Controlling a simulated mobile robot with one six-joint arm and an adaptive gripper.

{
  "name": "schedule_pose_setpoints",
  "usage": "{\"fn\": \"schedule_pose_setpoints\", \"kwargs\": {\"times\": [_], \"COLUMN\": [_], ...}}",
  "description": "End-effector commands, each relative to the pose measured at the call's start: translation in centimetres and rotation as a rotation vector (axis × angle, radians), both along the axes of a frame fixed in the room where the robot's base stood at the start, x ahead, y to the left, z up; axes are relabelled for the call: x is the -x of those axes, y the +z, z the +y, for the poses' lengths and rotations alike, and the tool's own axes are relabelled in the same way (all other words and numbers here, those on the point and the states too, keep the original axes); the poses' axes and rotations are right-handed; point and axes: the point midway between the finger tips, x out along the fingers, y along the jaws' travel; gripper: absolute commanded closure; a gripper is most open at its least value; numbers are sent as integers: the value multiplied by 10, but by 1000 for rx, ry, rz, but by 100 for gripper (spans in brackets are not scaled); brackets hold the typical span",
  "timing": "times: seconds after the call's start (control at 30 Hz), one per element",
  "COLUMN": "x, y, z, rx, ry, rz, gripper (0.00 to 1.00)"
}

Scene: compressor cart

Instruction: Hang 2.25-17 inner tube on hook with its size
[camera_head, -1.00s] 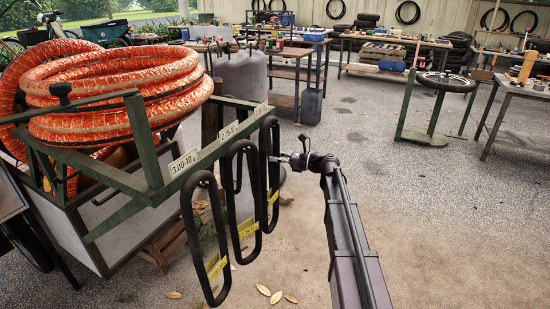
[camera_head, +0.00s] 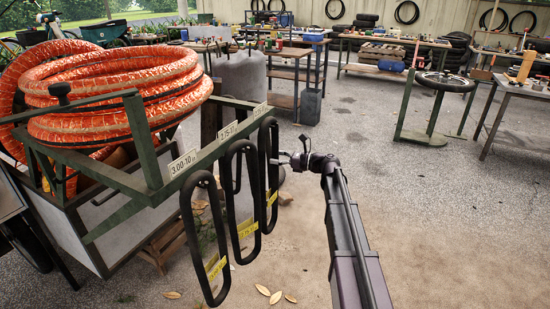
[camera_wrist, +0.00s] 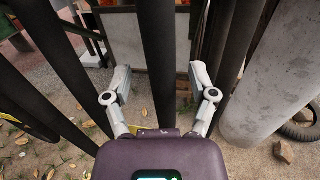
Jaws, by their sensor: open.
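Three black inner tubes with yellow tags hang in a row from the green cart rail: a left one (camera_head: 187,225), a middle one (camera_head: 231,205) and a right one (camera_head: 263,165). The left rail sign (camera_head: 183,162) reads 3.00-10. The middle sign (camera_head: 228,132) seems to start with 2.75. The right sign (camera_head: 260,110) and the tube tags are too small to read surely. My gripper (camera_head: 281,159) is at the right tube's right side. In the wrist view my gripper (camera_wrist: 160,74) is open, with one black tube strand (camera_wrist: 157,45) between its fingers; contact cannot be told.
Orange coiled hose (camera_head: 115,85) lies on the cart (camera_head: 150,150) at left. A grey cylinder (camera_head: 242,80) stands behind the tubes; other strands flank my fingers in the wrist view. The paved floor (camera_head: 440,230) at right is clear.

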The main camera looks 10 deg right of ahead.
Motion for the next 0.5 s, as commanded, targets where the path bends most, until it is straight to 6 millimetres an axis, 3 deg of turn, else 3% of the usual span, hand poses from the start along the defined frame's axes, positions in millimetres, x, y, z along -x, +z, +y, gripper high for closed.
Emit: {"fn": "schedule_pose_setpoints", "kwargs": {"times": [0.27,0.5], "x": [12,28], "y": [0,0], "z": [-26,-61], "rx": [0,0], "ry": [-2,-2], "rz": [0,0], "gripper": [26,26]}}
